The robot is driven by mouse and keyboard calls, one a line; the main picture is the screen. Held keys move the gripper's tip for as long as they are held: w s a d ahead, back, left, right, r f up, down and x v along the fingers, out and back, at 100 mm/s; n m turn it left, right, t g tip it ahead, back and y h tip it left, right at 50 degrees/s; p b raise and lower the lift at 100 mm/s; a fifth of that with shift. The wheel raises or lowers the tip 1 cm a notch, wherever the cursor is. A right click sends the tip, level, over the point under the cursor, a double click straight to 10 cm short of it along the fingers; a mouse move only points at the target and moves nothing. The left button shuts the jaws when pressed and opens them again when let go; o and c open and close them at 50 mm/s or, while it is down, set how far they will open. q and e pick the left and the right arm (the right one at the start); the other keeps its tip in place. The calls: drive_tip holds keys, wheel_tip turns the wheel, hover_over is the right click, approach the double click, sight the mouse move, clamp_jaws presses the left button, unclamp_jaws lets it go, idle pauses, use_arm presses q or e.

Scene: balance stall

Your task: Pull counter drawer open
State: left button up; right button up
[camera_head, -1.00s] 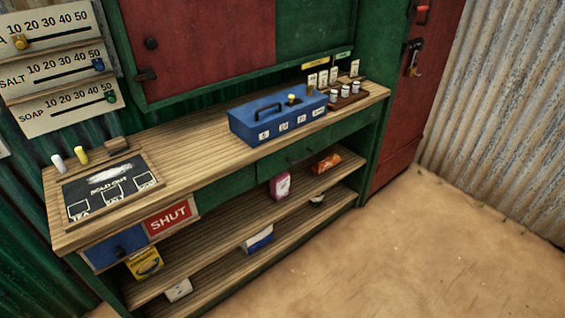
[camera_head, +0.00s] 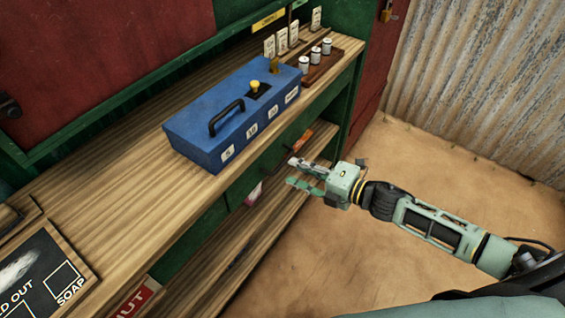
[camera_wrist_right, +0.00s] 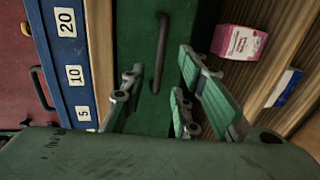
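The counter drawer (camera_wrist_right: 148,112) has a green front and a dark upright-looking bar handle (camera_wrist_right: 159,55) in the right wrist view. In the head view the green drawer front (camera_head: 243,186) sits under the wooden counter top and looks flush, so shut. My right gripper (camera_head: 306,175) is in front of the counter, its fingers pointing toward the drawer. In the wrist view its fingers (camera_wrist_right: 155,98) are spread apart with nothing between them, and the handle lies ahead, apart from them. My left gripper is not in view.
A blue cash box (camera_head: 215,120) with a black handle stands on the counter (camera_head: 110,205) above the drawer. Small jars (camera_head: 315,53) stand behind it. A pink box (camera_wrist_right: 238,42) sits on the shelf below. Open sandy floor (camera_head: 420,150) lies to the right.

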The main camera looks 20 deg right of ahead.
sight(282, 162)
drive_tip(key=x, duration=0.5)
drive_tip(key=shift+w, duration=0.15)
drive_tip(key=shift+w+a, duration=0.3)
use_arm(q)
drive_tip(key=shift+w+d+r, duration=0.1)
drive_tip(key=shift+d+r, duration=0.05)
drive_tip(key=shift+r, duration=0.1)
use_arm(e)
clamp_jaws()
